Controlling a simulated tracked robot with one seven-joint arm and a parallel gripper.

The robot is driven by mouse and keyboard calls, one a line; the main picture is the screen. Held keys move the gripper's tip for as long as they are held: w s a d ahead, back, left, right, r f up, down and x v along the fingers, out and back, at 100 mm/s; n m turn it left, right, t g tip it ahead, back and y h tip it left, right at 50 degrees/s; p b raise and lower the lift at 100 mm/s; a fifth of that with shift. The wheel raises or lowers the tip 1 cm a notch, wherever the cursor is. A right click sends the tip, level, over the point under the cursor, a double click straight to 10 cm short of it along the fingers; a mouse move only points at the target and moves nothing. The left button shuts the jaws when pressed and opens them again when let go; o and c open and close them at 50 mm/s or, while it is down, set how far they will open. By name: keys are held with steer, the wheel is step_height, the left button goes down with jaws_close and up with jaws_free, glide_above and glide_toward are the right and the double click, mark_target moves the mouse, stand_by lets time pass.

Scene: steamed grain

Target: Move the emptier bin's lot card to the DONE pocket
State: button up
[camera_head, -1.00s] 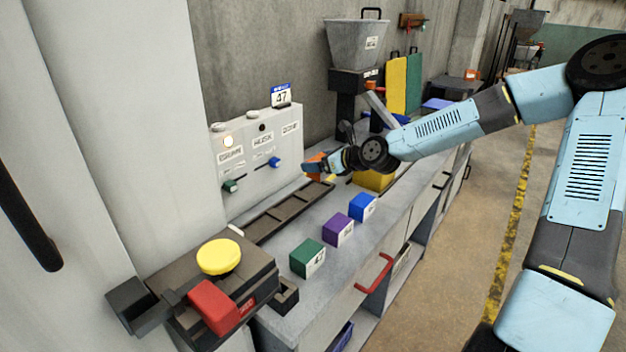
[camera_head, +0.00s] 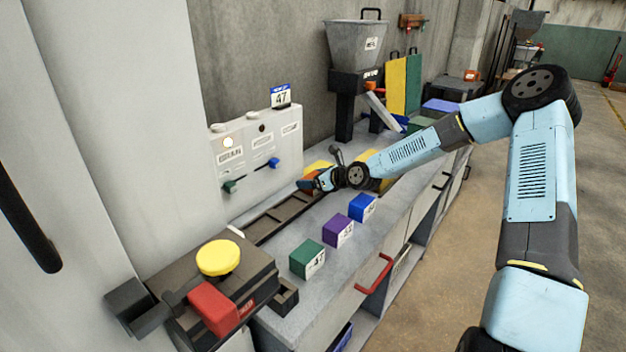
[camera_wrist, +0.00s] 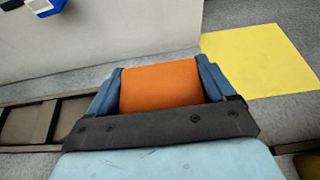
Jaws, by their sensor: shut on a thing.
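My gripper (camera_head: 307,184) is over the bench, close to the far end of a dark slotted rail. In the wrist view my gripper (camera_wrist: 160,88) is shut on an orange block (camera_wrist: 160,86), with a blue-grey finger on each side. A flat yellow square (camera_wrist: 262,58) lies on the bench right of the gripper. The dark slotted rail (camera_wrist: 35,123) lies to its left, and also crosses the bench in the head view (camera_head: 280,218). I cannot pick out any bin, lot card or DONE pocket by its label.
Green (camera_head: 307,258), purple (camera_head: 337,230) and blue (camera_head: 361,207) numbered blocks stand along the bench. A white panel (camera_head: 245,178) with a lit lamp and levers stands behind, bearing a 47 sign (camera_head: 281,96). A yellow button (camera_head: 217,257) is at the near end; a grey hopper (camera_head: 356,45) stands beyond.

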steer(key=o, duration=0.9)
steer(key=shift+f, duration=0.1)
steer(key=shift+o, duration=0.2)
steer(key=shift+v, duration=6.05)
